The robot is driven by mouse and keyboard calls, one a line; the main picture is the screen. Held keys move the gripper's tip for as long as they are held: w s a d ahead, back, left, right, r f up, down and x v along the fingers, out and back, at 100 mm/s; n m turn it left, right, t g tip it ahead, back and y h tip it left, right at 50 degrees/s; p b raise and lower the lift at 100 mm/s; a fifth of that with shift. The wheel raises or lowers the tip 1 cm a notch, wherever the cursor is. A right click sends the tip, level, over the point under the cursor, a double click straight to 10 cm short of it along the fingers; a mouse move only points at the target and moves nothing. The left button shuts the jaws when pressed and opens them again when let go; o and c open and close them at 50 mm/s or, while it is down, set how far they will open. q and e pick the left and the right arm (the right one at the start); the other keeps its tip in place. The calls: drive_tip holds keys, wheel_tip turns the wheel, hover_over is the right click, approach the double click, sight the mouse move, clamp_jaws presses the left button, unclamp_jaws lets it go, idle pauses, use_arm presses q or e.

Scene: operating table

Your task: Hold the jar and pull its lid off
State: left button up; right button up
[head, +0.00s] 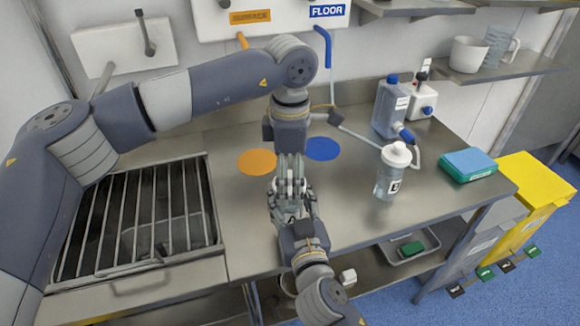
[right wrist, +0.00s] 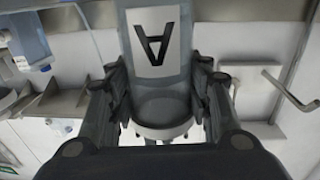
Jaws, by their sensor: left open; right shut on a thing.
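A clear jar with an "A" label (right wrist: 150,45) stands between my right gripper's fingers in the right wrist view, its letter upside down there. My right gripper (right wrist: 160,105) is shut on this jar, with dark fingers on both sides of it. A pale round rim (right wrist: 163,128) shows between the fingers; I cannot tell if it is the lid. In the head view the jar is mostly hidden by the two grippers. My left gripper (head: 290,183) is open and points down just above my right gripper (head: 292,212). Contact with the lid is hidden.
Orange (head: 257,161) and blue (head: 323,149) discs mark the steel table. A grated sink (head: 140,220) lies left.

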sight(290, 174)
drive_tip(key=shift+f, duration=0.1)
use_arm(q)
drive_tip(key=c, duration=1.2)
drive_tip(key=shift+c, duration=0.2)
drive_tip(key=shift+r, duration=0.2)
drive_tip(key=shift+r, duration=0.9)
drive_tip(key=shift+r, duration=0.1)
drive_tip(key=shift+r, duration=1.9)
use_arm(e)
drive_tip(key=o, duration=1.6)
drive_tip(key=shift+s, duration=0.15)
